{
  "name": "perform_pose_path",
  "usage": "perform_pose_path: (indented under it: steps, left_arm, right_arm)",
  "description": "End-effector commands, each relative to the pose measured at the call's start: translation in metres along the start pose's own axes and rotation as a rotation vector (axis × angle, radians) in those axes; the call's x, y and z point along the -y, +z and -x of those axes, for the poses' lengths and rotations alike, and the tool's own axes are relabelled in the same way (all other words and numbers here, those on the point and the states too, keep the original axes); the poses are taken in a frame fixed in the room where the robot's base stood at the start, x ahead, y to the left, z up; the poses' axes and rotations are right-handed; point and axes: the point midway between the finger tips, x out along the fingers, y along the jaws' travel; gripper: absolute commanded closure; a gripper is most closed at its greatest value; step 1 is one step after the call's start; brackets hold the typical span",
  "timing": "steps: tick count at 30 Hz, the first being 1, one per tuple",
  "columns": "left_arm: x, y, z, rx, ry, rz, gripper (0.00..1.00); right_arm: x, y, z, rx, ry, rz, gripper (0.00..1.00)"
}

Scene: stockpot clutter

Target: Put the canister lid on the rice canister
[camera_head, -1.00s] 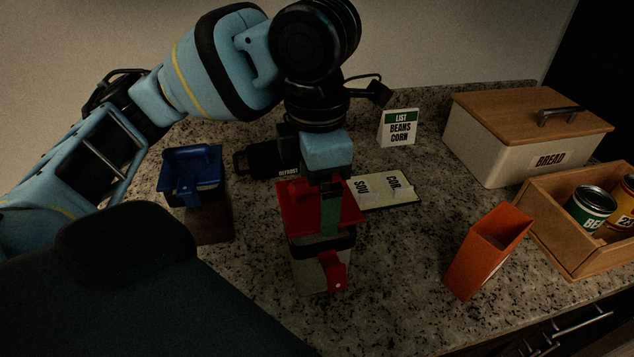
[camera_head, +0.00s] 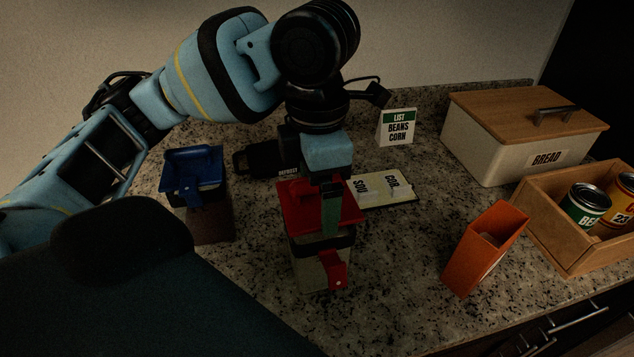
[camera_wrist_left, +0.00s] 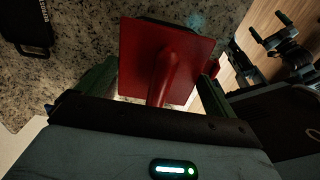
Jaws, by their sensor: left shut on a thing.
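The red canister lid (camera_head: 290,203) is held by its upright handle in my left gripper (camera_head: 332,212), which is shut on it. The lid is over the pale rice canister (camera_head: 308,266), which has a dark band near its top and a red clip (camera_head: 337,270) in front. I cannot tell whether the lid touches the rim, as the gripper and lid hide much of the top. In the left wrist view the red lid (camera_wrist_left: 140,50) and its handle show between the fingers.
A blue-lidded canister (camera_head: 212,222) stands to the left. An orange open box (camera_head: 470,262), a wooden crate (camera_head: 545,227) with cans and a bread box (camera_head: 490,150) are right.

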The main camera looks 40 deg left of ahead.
Motion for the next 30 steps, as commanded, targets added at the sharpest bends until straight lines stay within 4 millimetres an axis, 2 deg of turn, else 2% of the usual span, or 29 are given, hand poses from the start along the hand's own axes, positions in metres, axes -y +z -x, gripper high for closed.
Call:
perform_pose_path:
  steps: [29,30]
  left_arm:
    - [0.000,0.000,-0.016,-0.001,0.000,0.000,0.33]
    - [0.000,0.000,-0.016,0.000,0.000,0.000,0.06]
  right_arm:
    - [0.001,0.006,-0.001,0.010,-0.001,-0.004,0.00]
    - [0.001,0.006,-0.001,0.010,-0.001,-0.005,0.00]
